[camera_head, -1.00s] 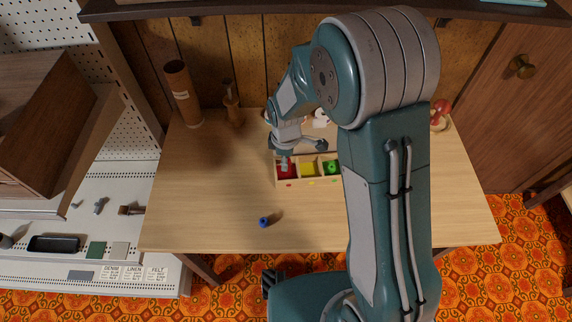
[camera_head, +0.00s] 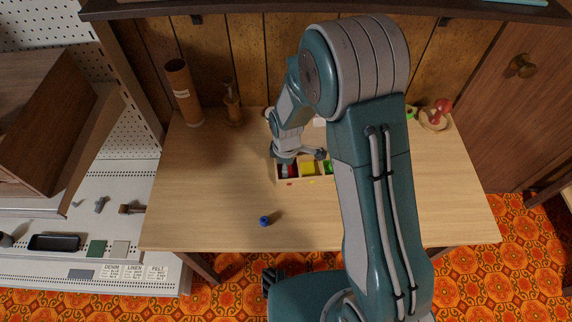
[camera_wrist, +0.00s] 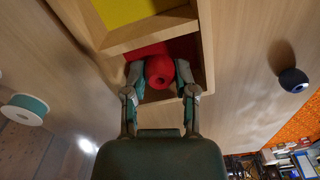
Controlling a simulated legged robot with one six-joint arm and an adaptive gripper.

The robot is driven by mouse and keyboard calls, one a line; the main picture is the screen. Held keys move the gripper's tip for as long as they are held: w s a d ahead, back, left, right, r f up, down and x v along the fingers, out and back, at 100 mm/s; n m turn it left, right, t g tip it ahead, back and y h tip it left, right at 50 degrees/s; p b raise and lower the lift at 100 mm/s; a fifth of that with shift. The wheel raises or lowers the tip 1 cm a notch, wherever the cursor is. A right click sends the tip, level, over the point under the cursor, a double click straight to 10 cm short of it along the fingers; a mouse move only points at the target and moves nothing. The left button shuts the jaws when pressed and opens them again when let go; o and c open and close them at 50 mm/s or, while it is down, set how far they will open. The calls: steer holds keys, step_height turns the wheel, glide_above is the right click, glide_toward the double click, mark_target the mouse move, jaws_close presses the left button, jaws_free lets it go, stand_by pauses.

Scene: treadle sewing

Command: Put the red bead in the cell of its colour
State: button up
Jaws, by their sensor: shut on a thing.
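The red bead (camera_wrist: 160,72) is round with a dark hole and sits between my fingertips. My gripper (camera_wrist: 160,76) is shut on it, with one finger on each side. The bead and fingertips are at the red cell (camera_wrist: 185,48) of a wooden tray, inside its outline as seen from the wrist. I cannot tell whether the bead touches the cell floor. The tray (camera_head: 304,183) lies on the table in the head view, with my gripper (camera_head: 288,167) over its left end. The bead is not clear in that view.
The yellow cell (camera_wrist: 126,10) is beside the red one. My arm partly hides the green cell (camera_head: 329,167). A blue bead (camera_head: 264,221) lies on the table in front of the tray. A cardboard tube (camera_head: 182,92) stands at the back left.

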steer(key=o, duration=0.5)
step_height(320, 180, up, 14)
steer(key=f, duration=0.1)
steer(key=s+d+r+m+t, duration=0.1)
steer(key=s+d+r+m, duration=0.3)
steer(key=r, duration=0.3)
steer(key=s+d+r+m+t, duration=0.2)
steer(key=s+d+r+m, duration=0.15)
steer(key=r, duration=0.25)
steer(key=s+d+r+m+t, duration=0.1)
steer(key=s+d+r+m, duration=0.1)
steer(key=s+m, duration=0.2)
steer(key=s+d+r+m+t, duration=0.1)
steer(key=s+d+r+m, duration=0.2)
steer(key=s, duration=0.4)
steer(key=shift+s+d+r+m+t, duration=0.25)
steer(key=shift+s+m+t, duration=0.1)
steer(key=shift+m, duration=0.2)
